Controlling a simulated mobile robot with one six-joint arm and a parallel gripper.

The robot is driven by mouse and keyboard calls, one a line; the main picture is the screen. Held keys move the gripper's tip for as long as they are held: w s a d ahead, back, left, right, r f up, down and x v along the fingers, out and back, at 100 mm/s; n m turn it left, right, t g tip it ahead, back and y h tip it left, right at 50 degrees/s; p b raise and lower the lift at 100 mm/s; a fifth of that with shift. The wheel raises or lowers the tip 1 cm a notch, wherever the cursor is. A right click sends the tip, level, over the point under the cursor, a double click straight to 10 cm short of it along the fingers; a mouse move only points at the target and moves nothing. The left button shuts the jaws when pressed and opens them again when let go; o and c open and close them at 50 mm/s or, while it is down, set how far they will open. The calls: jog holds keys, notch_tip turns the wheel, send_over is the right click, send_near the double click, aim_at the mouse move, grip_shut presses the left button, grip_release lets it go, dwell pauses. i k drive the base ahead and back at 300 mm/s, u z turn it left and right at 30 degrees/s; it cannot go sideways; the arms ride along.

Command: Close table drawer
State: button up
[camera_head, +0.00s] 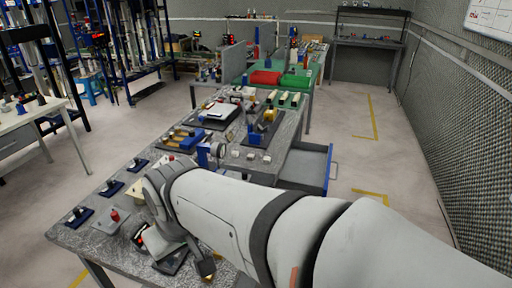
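The table drawer (329,168) has a blue front and grey sides. It sticks out from the right side of the long grey table (285,160), so it stands open. My white arm reaches from the lower right across the table's near part. The arm bends over the near left part of the table. My gripper (203,266) seems to be the dark end below the bend, low over the near tabletop and well away from the drawer. It is small and partly hidden, so its opening is unclear. The arm covers the near right part of the table.
Several small parts and fixtures crowd the tabletop, including blue-based pieces (111,188) along its left edge. A white table (30,130) stands at left. Shelving (368,40) stands at the back right. The floor between the drawer and the right wall (460,120) is clear.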

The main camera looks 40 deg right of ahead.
aim_at(306, 168)
jog(key=u, duration=0.65)
jog(key=k, duration=2.3)
jog(key=z, duration=1.6)
jog(key=i, duration=1.65)
jog(key=z, duration=0.1)
jog(key=k, duration=0.55)
jog(key=u, duration=0.05)
